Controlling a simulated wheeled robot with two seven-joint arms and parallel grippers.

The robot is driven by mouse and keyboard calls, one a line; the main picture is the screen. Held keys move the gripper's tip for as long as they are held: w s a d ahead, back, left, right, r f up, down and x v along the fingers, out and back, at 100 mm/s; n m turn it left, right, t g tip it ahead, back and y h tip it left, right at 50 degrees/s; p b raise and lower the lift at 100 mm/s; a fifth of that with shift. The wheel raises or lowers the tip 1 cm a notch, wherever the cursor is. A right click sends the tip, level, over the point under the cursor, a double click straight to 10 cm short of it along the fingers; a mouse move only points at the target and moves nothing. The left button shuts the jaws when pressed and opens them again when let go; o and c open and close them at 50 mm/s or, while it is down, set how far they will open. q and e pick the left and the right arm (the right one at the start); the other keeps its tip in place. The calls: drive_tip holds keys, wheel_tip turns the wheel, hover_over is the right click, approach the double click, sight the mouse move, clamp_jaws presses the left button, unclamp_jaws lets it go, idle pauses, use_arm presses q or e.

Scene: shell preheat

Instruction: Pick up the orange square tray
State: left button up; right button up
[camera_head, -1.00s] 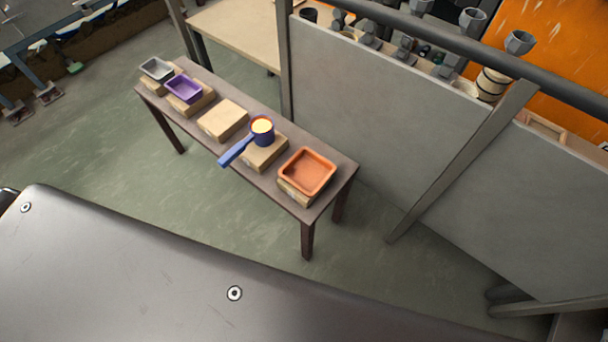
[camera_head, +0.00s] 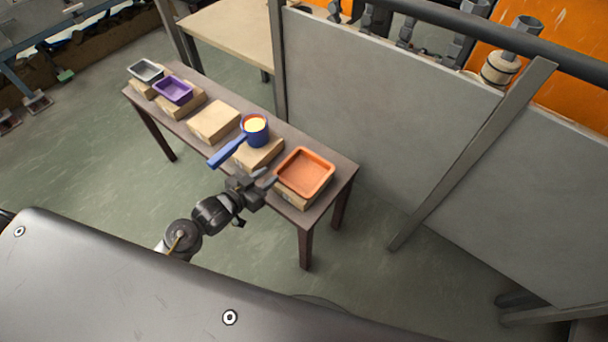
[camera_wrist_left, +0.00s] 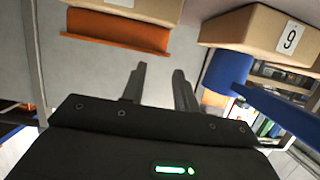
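The orange square tray (camera_head: 306,173) is empty and sits on a cardboard box (camera_head: 291,198) at the near right end of the narrow brown table in the head view. In the left wrist view the tray (camera_wrist_left: 116,29) appears upside down at the upper left, beyond the fingers. My left gripper (camera_head: 269,178) is just left of the tray's near left side, with its fingers apart and nothing between them. Its parted fingers (camera_wrist_left: 159,88) also show in the left wrist view. I cannot tell whether a fingertip touches the tray. My right gripper is out of view.
A blue handled pot (camera_head: 257,135) with yellow contents stands on the neighbouring box, its handle (camera_head: 226,152) pointing toward the near left. A bare box (camera_head: 213,122), a purple tray (camera_head: 173,89) and a grey tray (camera_head: 146,71) follow leftward. Grey panels (camera_head: 390,120) stand behind the table.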

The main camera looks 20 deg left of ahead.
sight(288, 160)
use_arm(q)
drive_tip(key=x, duration=0.3)
drive_tip(key=shift+x, duration=2.65)
drive_tip(key=shift+a+r, duration=0.1)
drive_tip(key=shift+r, duration=0.05)
clamp_jaws()
